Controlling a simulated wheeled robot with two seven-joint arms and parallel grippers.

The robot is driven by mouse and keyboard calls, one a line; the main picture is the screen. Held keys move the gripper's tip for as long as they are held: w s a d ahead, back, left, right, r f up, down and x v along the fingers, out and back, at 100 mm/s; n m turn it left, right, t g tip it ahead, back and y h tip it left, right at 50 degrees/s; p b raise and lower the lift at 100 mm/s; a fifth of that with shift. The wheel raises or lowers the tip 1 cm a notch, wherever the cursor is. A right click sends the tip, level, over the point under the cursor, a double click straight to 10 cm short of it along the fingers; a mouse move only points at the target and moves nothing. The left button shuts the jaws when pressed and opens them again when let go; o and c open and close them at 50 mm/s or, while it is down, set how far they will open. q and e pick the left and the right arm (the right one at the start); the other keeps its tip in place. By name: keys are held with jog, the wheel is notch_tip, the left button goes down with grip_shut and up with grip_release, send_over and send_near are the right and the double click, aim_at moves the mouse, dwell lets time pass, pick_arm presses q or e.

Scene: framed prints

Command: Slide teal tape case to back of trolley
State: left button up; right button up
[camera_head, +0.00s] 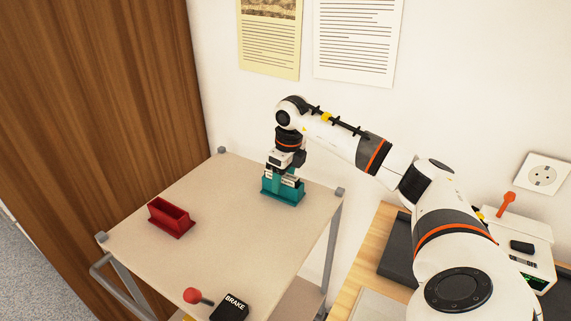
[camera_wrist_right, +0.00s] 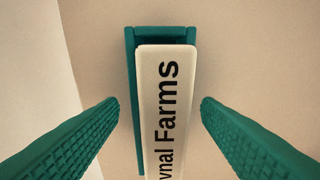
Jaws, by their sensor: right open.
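The teal tape case (camera_head: 283,196) stands on the beige trolley top (camera_head: 235,235), close to its back edge near the back right corner. In the wrist view the teal case (camera_wrist_right: 131,60) holds a white strip (camera_wrist_right: 165,100) with black lettering that reads "vnal Farms". My right gripper (camera_head: 283,180) is low over the case, its teal ribbed fingers (camera_wrist_right: 158,103) open on either side of it. A gap shows between each fingertip and the case. The fingers partly hide the case in the head view. My left gripper is not in view.
A red case (camera_head: 171,217) stands toward the trolley's left side. A black box marked BRAKE (camera_head: 230,306) and a red knob (camera_head: 192,296) are at the front. The wall (camera_head: 230,110) rises behind the trolley. The trolley's middle is clear.

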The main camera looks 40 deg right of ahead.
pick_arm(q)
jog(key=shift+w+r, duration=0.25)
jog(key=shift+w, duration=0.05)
pick_arm(e)
jog(key=shift+w+f, duration=0.15)
jog(key=shift+f, duration=0.95)
jog(key=shift+c, duration=0.6)
jog(key=c, duration=0.5)
jog(key=shift+w+d, duration=0.15)
jog(key=shift+d, duration=0.65)
jog(key=shift+w+d, duration=0.2)
jog(key=shift+d, duration=0.3)
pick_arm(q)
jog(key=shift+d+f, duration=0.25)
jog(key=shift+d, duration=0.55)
pick_arm(e)
jog(key=shift+s+a, duration=0.1)
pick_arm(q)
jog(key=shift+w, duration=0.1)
pick_arm(e)
jog(key=o, duration=1.1)
